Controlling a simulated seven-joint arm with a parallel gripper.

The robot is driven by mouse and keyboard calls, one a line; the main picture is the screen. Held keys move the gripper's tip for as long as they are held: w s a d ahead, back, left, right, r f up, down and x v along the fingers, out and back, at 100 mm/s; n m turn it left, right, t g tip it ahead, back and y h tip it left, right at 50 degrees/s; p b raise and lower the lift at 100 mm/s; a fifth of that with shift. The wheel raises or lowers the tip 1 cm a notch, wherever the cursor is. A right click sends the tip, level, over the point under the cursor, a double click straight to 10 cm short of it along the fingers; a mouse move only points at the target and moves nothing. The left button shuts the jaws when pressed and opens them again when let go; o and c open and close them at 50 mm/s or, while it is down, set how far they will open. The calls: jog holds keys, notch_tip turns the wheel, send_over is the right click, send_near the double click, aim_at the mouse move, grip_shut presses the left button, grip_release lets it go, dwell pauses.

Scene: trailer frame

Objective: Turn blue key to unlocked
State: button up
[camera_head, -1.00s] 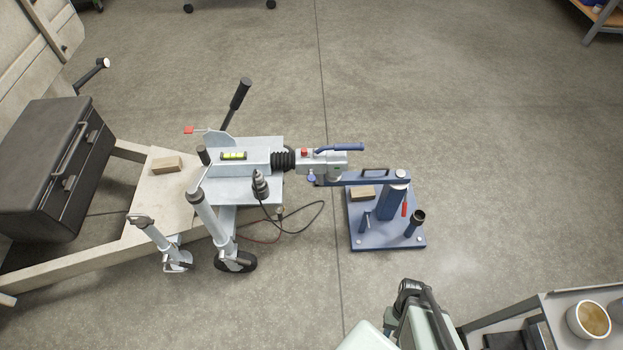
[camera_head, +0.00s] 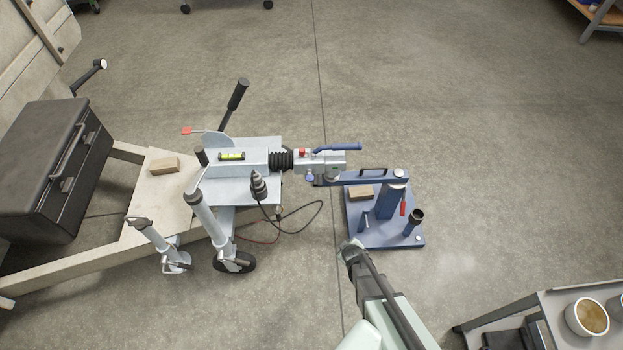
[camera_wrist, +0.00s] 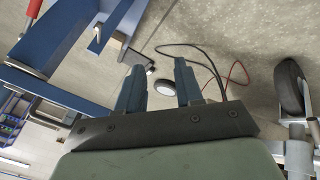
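The blue key (camera_head: 310,177) is a small light blue piece on the near side of the silver trailer coupling (camera_head: 328,163) in the head view. Its exact turn angle is too small to read. My gripper (camera_head: 349,246) is below and to the right of the key in that view, well apart from it, near the front left corner of the blue stand. In the wrist view, the two fingers of my gripper (camera_wrist: 157,75) are apart with nothing held between them. I cannot make out the key for certain in the wrist view.
The blue stand (camera_head: 385,236) carries a post, a red-handled tool and a wooden block. A blue lever (camera_head: 338,148) tops the coupling. A cart (camera_head: 545,310) is at lower right. The floor between is clear.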

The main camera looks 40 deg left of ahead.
jog(key=w+a+r+n+t+y, duration=0.1)
jog(key=w+a+r+n+y, duration=0.15)
jog(key=a, duration=0.25)
jog(key=n+t+y, duration=0.1)
jog(key=n+y, duration=0.9)
jog(key=n, duration=0.2)
send_near(310, 178)
jog(key=shift+m, duration=0.25)
jog(key=x, duration=1)
jog(key=shift+f, duration=0.25)
grip_shut()
